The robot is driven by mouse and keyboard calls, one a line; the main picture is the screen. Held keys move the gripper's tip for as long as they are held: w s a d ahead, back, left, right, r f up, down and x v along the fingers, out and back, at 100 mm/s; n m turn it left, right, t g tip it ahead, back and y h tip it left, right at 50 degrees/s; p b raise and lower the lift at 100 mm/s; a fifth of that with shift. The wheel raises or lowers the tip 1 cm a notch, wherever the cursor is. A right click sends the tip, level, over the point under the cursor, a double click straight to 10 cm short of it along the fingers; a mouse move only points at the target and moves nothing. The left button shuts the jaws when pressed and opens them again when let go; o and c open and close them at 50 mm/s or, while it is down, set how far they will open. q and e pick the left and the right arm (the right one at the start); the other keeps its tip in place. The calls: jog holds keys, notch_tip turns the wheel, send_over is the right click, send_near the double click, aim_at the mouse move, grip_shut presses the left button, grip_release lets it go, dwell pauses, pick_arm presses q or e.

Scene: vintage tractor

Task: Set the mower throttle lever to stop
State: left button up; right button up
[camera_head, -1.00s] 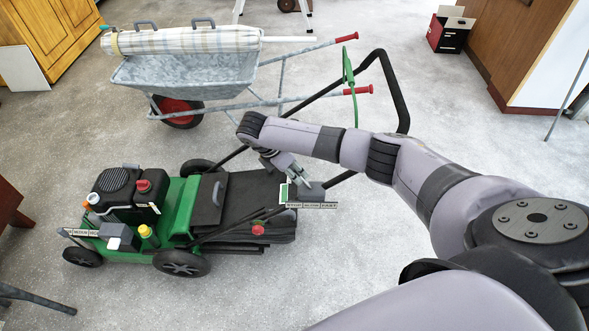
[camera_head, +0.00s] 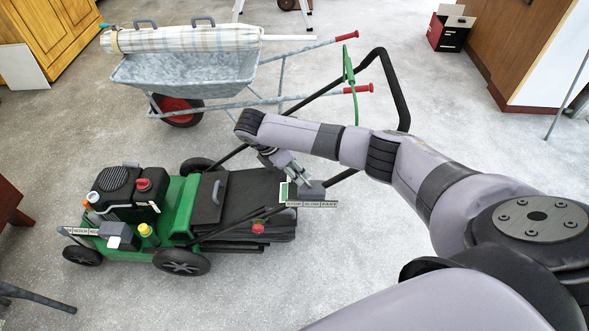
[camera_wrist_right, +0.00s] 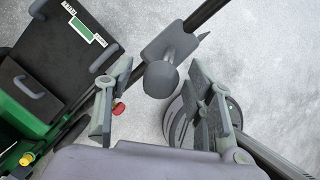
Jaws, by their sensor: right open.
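The green mower (camera_head: 185,205) stands on the floor at left centre. Its throttle housing (camera_head: 314,189) is a grey box on the handle bar, with a label strip (camera_head: 312,204) reading STOP, SLOW, FAST in the head view. My right gripper (camera_head: 300,181) is just above the housing. In the right wrist view its fingers (camera_wrist_right: 162,68) are open. The grey rounded lever knob (camera_wrist_right: 160,79) shows between them, with a gap on each side. The housing (camera_wrist_right: 170,42) is beyond the knob. The lever's setting cannot be read. My left gripper is not in view.
A galvanised wheelbarrow (camera_head: 190,72) with a rolled checked bundle (camera_head: 185,40) stands behind the mower. The mower's black handle (camera_head: 392,85) rises beside my right arm. A red box (camera_head: 450,32) is at back right. Open floor lies in front of the mower.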

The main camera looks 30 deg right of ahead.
jog(key=s+v, duration=0.1)
jog(key=v, duration=1)
jog(key=shift+w, duration=0.45)
jog(key=shift+a+r, duration=0.1)
jog(key=shift+r, duration=0.05)
jog(key=s+a+f+m+t+y, duration=0.15)
jog(key=s+f+m, duration=0.35)
jog(key=f, duration=1.2)
jog(key=s+a+f+m+y, duration=0.1)
jog(key=s+f+m+y, duration=0.3)
jog(key=f, duration=1.3)
jog(key=s+d+f+m, duration=0.1)
jog(key=s+f+m, duration=0.1)
jog(key=s+f, duration=0.5)
jog(key=s+f+m, duration=0.2)
jog(key=s+f, duration=0.2)
jog(key=s, duration=0.5)
jog(key=s+f+m, duration=0.1)
jog(key=s+f, duration=0.1)
jog(key=s, duration=0.9)
jog(key=s+f+m, duration=0.2)
jog(key=s+f, duration=0.1)
jog(key=s, duration=0.8)
jog(key=shift+d+f+m+b, duration=0.25)
jog(key=shift+d+m+b, duration=0.05)
jog(key=shift+d+b, duration=0.15)
jog(key=shift+t, duration=0.25)
